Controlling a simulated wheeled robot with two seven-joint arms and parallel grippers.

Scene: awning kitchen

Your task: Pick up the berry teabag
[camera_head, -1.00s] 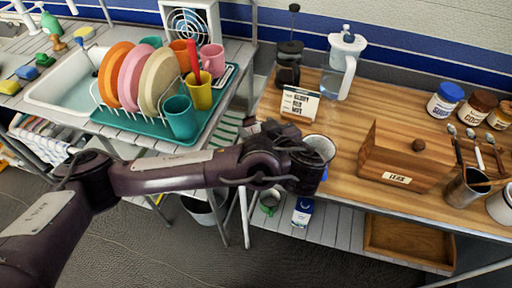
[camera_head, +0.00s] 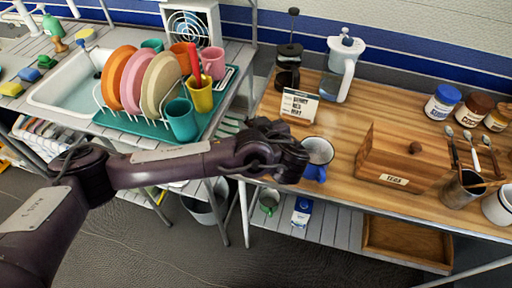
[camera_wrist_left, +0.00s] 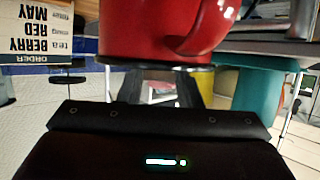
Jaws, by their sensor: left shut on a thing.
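No berry teabag shows in any view. A closed wooden box (camera_head: 397,180) with a "TEAS" label stands on the wooden counter. My left gripper (camera_head: 290,158) is over the counter's left edge, beside a blue mug (camera_head: 318,150) with a pale inside. In the left wrist view, a red mug (camera_wrist_left: 150,30) fills the top, close in front of the dark fingers (camera_wrist_left: 175,88), which meet its rim. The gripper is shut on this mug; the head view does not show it. My right gripper is in no view.
An order card (camera_head: 299,105) reading berry and red stands behind the blue mug. Jars and spoons line the right. A dish rack (camera_head: 150,125) stands left.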

